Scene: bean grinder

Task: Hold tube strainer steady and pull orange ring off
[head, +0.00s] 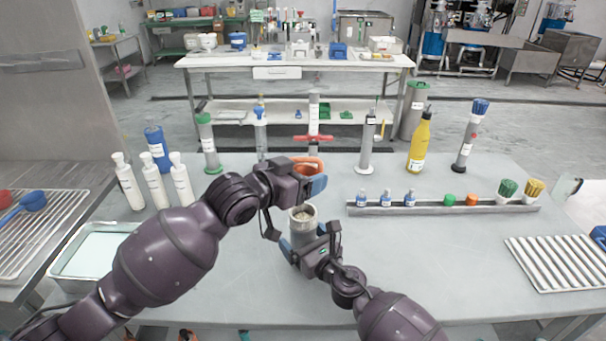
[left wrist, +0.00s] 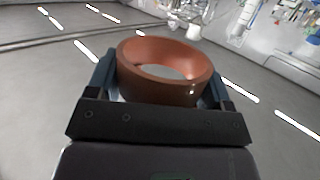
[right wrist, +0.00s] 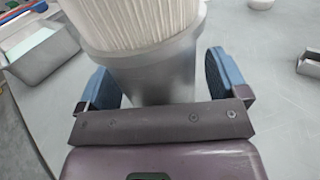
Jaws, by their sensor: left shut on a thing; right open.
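The orange ring (head: 306,162) is between the fingers of my left gripper (head: 309,174), above and apart from the tube strainer. In the left wrist view my left gripper is shut on the ring (left wrist: 165,90), and its middle is empty. The tube strainer (head: 302,218) is a grey metal cylinder with a pale ridged top, upright on the table. In the right wrist view the strainer (right wrist: 152,78) stands between the blue fingers of my right gripper (right wrist: 162,82). The right gripper is open around it, with a finger on each side. The strainer's lower part is partly hidden.
The grey table (head: 450,250) is mostly clear to the right. A long rack (head: 430,208) with small bottles and brushes stands at the right, near a yellow bottle (head: 420,143).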

